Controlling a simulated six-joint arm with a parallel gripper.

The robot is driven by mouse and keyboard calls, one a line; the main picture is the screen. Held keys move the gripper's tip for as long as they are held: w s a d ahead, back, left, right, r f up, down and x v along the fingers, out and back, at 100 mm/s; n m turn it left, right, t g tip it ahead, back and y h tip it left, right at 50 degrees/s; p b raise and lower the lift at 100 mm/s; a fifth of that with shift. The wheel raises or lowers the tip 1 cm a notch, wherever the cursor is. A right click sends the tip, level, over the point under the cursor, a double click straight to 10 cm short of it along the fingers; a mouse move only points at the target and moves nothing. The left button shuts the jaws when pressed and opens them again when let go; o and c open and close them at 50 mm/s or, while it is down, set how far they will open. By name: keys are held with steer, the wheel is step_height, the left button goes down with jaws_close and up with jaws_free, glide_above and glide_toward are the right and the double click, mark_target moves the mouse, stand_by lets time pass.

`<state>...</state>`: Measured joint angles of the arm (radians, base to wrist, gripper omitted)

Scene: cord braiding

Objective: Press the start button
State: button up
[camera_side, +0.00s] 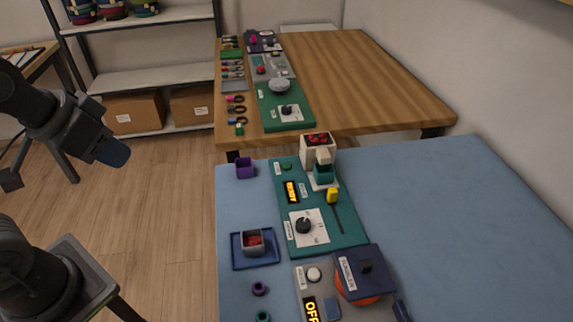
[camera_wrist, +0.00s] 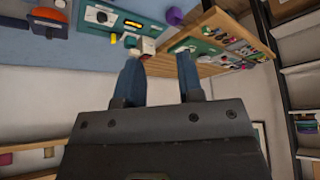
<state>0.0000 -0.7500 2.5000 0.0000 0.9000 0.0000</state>
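A teal control panel (camera_side: 345,232) lies on the blue table. It has a small green round button (camera_side: 287,165) at its far left corner, a lit yellow display (camera_side: 291,191) and a black dial (camera_side: 303,226). A nearer grey panel (camera_side: 378,313) has a white round button (camera_side: 313,273) and a display reading OFF (camera_side: 312,309). The button labels are too small to read, so I cannot tell which is start. My gripper (camera_side: 112,152) is in the air left of the table, far from both panels. In the wrist view its fingers (camera_wrist: 158,80) are apart and empty.
A white and teal device with red contents (camera_side: 318,150) stands at the teal panel's far end. A yellow-knobbed lever (camera_side: 333,196), purple box (camera_side: 245,168), blue tray (camera_side: 258,262) and dark blue lidded unit (camera_side: 362,268) are nearby. The blue table's right side is clear.

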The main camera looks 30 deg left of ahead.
jaws_close()
stand_by(1.3)
